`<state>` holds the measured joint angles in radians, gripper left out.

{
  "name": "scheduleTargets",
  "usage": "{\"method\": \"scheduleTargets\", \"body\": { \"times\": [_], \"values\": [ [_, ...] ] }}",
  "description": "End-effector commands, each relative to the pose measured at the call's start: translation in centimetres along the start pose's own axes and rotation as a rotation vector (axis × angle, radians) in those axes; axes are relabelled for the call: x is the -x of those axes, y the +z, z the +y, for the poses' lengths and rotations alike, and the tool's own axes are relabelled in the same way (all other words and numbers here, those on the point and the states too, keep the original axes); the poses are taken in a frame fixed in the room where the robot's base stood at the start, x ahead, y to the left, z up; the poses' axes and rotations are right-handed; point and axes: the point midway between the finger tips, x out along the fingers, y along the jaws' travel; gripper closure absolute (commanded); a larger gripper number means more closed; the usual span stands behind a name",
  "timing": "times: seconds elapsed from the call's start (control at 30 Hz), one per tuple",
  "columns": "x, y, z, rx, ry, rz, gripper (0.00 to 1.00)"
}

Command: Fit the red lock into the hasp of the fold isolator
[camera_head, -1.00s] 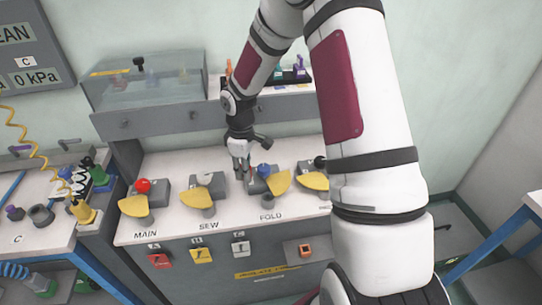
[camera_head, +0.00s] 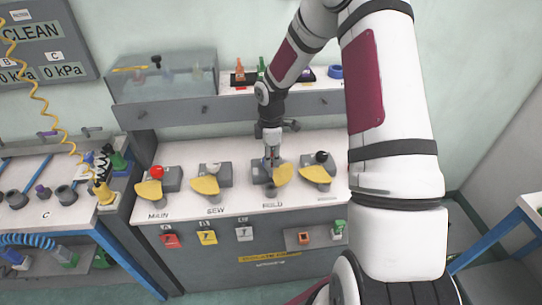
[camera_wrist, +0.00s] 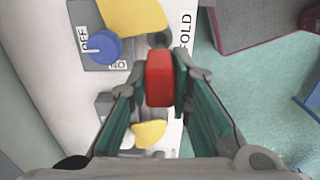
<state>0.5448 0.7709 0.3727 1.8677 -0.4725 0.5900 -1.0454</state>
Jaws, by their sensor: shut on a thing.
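My gripper (camera_wrist: 160,80) is shut on the red lock (camera_wrist: 159,77), which sits between the fingertips in the wrist view. The fold isolator has a blue knob (camera_wrist: 104,46) on a grey box with OFF lettering and a yellow plate (camera_wrist: 133,14). The lock appears just right of the knob and beside the FOLD lettering; I cannot tell whether it touches the isolator. A grey part behind the lock is mostly hidden. In the head view my gripper (camera_head: 272,158) points down over the fold isolator (camera_head: 262,174) and its yellow plate (camera_head: 284,174); the lock cannot be made out there.
The red-knobbed MAIN isolator (camera_head: 157,173) and white-knobbed SEW isolator (camera_head: 212,170) stand to the left. A black-knobbed isolator (camera_head: 321,157) is close on the right. A shelf (camera_head: 224,111) and clear box (camera_head: 160,84) stand behind. Tags hang on the bench front.

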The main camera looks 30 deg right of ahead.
Motion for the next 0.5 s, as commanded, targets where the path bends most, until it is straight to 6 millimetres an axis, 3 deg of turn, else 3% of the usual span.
{"method": "scheduleTargets", "body": {
  "times": [0.5],
  "values": [
    [-4.0, 0.0, 0.0, 0.0, -0.002, -0.001, 1.0]
  ]
}}
